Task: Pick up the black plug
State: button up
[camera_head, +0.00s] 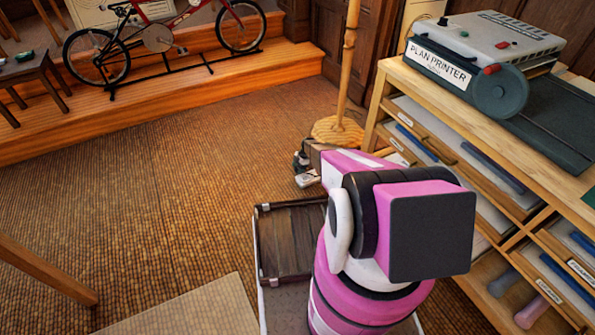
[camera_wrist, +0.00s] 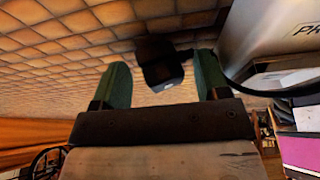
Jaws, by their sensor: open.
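A black plug (camera_wrist: 158,58) with a small pale end face shows in the wrist view, between the two green fingers of my gripper (camera_wrist: 163,68). The fingers are apart, with a visible gap between the plug and the left finger. The plug's right side is close to the right finger; I cannot tell whether they touch. In the head view the end of my gripper (camera_head: 304,172) shows only partly beyond my pink arm, low near the wooden stand's foot. I cannot make out the plug in the head view.
A wooden drawer cabinet (camera_head: 465,150) stands at the right with a plan printer (camera_head: 485,50) on top. A wooden stand (camera_head: 338,129) rises beside my gripper. A black cable (camera_wrist: 262,92) curves at the wrist view's right. The woven floor (camera_head: 130,190) at left is mostly clear.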

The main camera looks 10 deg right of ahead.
jog(key=shift+a+f, duration=0.1)
jog(key=shift+f, duration=0.1)
jog(key=shift+c, duration=0.3)
jog(key=c, duration=0.9)
jog(key=shift+c, duration=0.2)
jog(key=shift+r, duration=0.15)
